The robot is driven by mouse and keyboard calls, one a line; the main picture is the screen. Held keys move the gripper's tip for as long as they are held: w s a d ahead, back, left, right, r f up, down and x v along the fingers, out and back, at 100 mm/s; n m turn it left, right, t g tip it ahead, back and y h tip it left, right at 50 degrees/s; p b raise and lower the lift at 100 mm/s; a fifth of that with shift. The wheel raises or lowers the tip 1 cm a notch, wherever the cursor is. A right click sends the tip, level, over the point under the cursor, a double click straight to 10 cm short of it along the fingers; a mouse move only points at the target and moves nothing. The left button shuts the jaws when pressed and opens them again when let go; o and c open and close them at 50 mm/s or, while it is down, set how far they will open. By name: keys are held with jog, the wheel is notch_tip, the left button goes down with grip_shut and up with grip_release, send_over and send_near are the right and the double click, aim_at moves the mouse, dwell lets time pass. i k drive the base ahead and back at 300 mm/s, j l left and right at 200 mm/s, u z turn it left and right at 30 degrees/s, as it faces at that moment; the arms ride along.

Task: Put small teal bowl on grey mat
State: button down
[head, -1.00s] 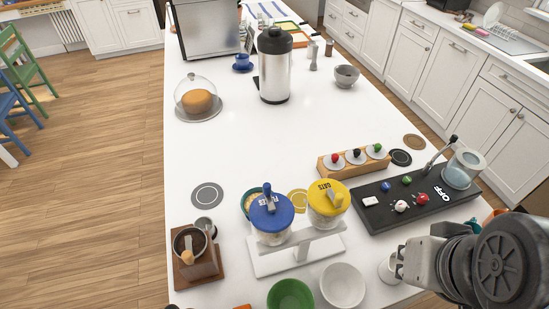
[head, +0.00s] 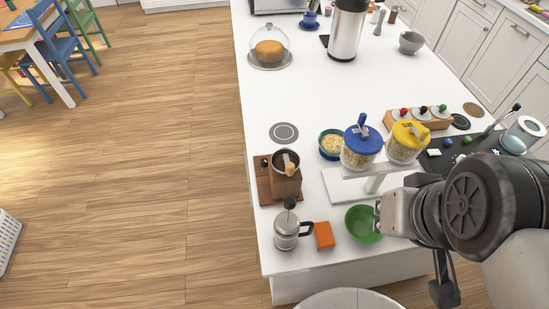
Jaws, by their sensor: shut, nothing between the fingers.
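The small teal bowl (head: 322,150) stands on the white counter left of the blue-lidded jar, with pale yellow bits visible in it. The jar stands close in front of its right side. The grey mat (head: 284,132), a round disc with a lighter ring, lies bare on the counter near its left edge, left of and slightly beyond the bowl. My gripper (head: 379,216) is at the lower right, by the green bowl in the picture, apart from the teal bowl. It is shut and holds nothing; its fingertips are small in view.
A blue-lidded jar (head: 360,142) and a yellow-lidded jar (head: 406,141) stand on a white stand. A wooden grinder (head: 283,178), French press (head: 287,232), orange block (head: 324,235) and green bowl (head: 361,225) are nearer. The counter beyond the mat is clear up to the cake dome (head: 270,53).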

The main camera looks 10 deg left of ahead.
aim_at(328, 140)
jog(key=k+j, duration=0.15)
jog(key=j, duration=0.4)
jog(key=k+j+z, duration=0.15)
jog(key=j, duration=0.7)
jog(key=k+j+z, duration=0.15)
jog(key=j, duration=0.25)
jog(key=k+j, duration=0.1)
jog(key=j, duration=0.3)
jog(key=i+j+z, duration=0.2)
jog(key=i, duration=0.25)
jog(key=i+j+z, duration=0.15)
jog(key=i, duration=0.35)
jog(key=i+j+z, duration=0.2)
jog(key=i, duration=0.25)
jog(key=j, duration=0.1)
